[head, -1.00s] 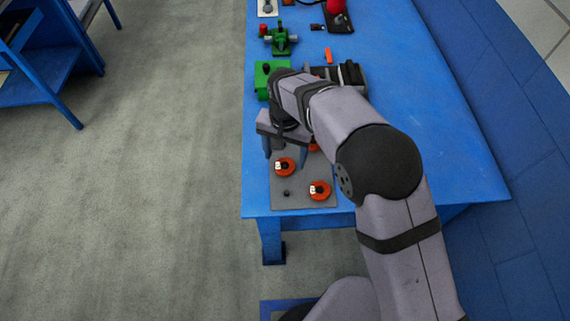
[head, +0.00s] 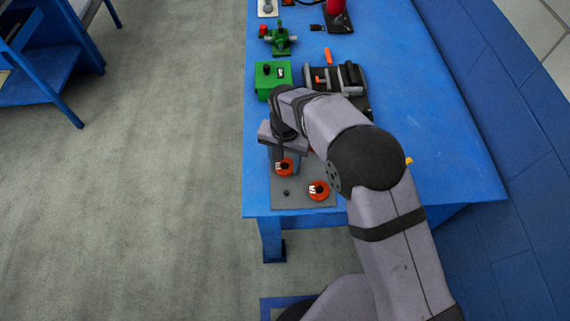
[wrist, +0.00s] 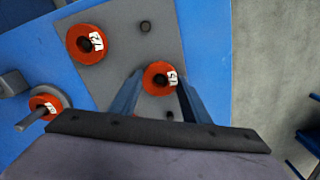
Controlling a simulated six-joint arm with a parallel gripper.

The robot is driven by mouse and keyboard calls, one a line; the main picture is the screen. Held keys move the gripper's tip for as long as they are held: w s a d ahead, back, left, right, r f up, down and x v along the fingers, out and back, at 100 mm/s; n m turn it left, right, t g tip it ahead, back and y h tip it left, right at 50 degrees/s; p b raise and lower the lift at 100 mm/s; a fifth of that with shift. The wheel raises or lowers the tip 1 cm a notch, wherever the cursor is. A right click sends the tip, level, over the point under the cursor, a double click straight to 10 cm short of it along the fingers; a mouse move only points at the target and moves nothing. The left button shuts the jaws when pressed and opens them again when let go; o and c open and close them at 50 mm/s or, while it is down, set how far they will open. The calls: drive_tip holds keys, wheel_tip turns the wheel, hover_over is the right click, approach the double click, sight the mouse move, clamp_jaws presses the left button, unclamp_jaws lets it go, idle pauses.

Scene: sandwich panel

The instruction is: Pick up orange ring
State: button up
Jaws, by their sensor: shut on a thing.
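An orange ring with a white label (wrist: 154,69) sits around a dark peg on a grey plate (wrist: 202,55). The two blue-grey fingers of my gripper (wrist: 160,83) are shut on it from either side. The same ring shows in the head view (head: 284,168), just below my gripper. A second orange ring (wrist: 83,52) lies on the plate, also at the front right in the head view (head: 319,190). A third orange ring (wrist: 38,103) shows at the left of the wrist view, partly covered by a grey rod. My arm hides that area in the head view.
A green box (head: 267,82) and a dark fixture (head: 350,77) stand behind my gripper on the blue table (head: 420,120). A green device (head: 279,40) is farther back. A bare peg (head: 286,193) stands on the plate. The table's right side is mostly clear.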

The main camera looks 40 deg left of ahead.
drive_tip(key=shift+r, duration=0.1)
wheel_tip(320, 180, up, 10)
drive_tip(key=b, duration=0.3)
drive_tip(key=w+d+r+m+p, duration=0.3)
drive_tip(key=w+d+r+p, duration=0.4)
drive_tip(key=w+d+p, duration=0.25)
drive_tip(key=w+d+f+m+p, duration=0.2)
drive_tip(key=w+d+f+p, duration=0.1)
drive_tip(key=w+d, duration=0.3)
drive_tip(key=shift+w+d+f+m+p, duration=0.2)
drive_tip(key=shift+d+f+m+p, duration=0.1)
drive_tip(key=shift+m+p, duration=0.1)
drive_tip(key=shift+a+f, duration=0.1)
drive_tip(key=shift+f, duration=0.05)
drive_tip(key=shift+f+b, duration=1.85)
drive_tip(key=shift+f, duration=0.5)
